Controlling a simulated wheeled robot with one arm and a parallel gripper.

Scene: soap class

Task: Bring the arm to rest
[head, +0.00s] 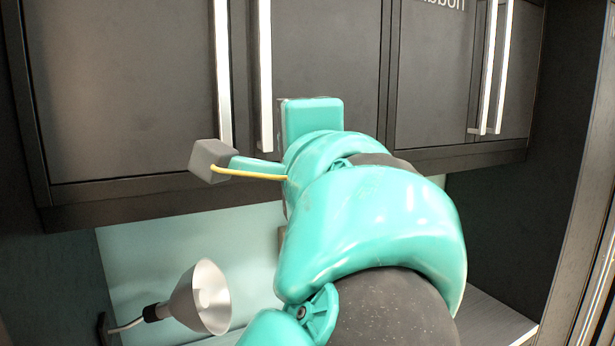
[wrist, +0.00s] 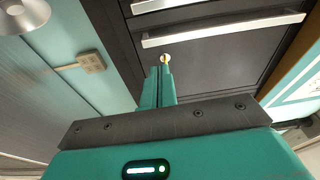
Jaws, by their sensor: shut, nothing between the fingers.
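My gripper (wrist: 160,72) shows in the wrist view, with its two teal fingers together and nothing between them. The fingers point toward the dark cabinet front (wrist: 215,70), below a long metal handle (wrist: 222,29). I cannot tell how far the fingertips are from the cabinet. In the head view my teal and dark grey arm is raised in front of the upper cabinets (head: 330,50) and covers the middle of the view. I cannot make out the fingers there.
A metal lamp (head: 203,297) stands at lower left of my arm, by a pale green wall panel (head: 150,255). Long handles (head: 264,75) stick out from the upper cabinets near my arm. A wall socket (wrist: 92,62) shows in the wrist view.

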